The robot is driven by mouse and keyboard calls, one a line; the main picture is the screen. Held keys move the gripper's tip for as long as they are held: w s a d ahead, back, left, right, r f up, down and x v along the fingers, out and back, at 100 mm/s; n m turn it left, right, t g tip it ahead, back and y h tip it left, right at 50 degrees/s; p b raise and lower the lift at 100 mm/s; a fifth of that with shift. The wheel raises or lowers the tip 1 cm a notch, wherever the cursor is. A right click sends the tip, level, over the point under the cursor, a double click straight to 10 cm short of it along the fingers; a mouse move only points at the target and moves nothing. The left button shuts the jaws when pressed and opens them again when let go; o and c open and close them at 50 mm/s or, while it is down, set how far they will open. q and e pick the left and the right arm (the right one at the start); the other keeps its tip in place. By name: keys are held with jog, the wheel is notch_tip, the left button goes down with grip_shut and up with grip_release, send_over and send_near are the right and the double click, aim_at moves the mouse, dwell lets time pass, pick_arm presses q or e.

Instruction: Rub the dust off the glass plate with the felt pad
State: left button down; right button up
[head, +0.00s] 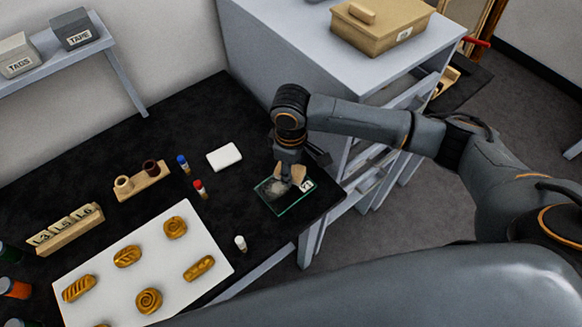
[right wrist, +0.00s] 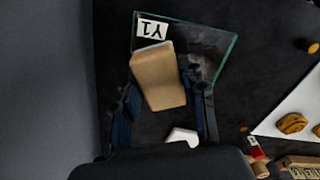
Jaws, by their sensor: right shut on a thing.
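The glass plate (head: 284,207) lies on the black bench top near its right corner, with a pale dusty patch (head: 274,188) on it. It also shows in the right wrist view (right wrist: 229,52), with a white label (right wrist: 152,28) reading Y1 and a greyish smear of dust. My right gripper (head: 291,176) is shut on a tan block, the felt pad (right wrist: 158,82), above or on the plate. I cannot tell if the pad touches the glass. The pad's underside is hidden. My left gripper is not in view.
A white block (head: 224,157) and small capped vials, one red (head: 200,189), lie left of the plate. A white board (head: 120,262) holds several gilt ornaments. A grey cabinet (head: 290,60) stands behind. The bench edge is close to the plate's right.

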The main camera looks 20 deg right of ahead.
jog(key=shift+f, duration=1.05)
jog(key=shift+s+a+r, duration=0.1)
jog(key=shift+a, duration=0.05)
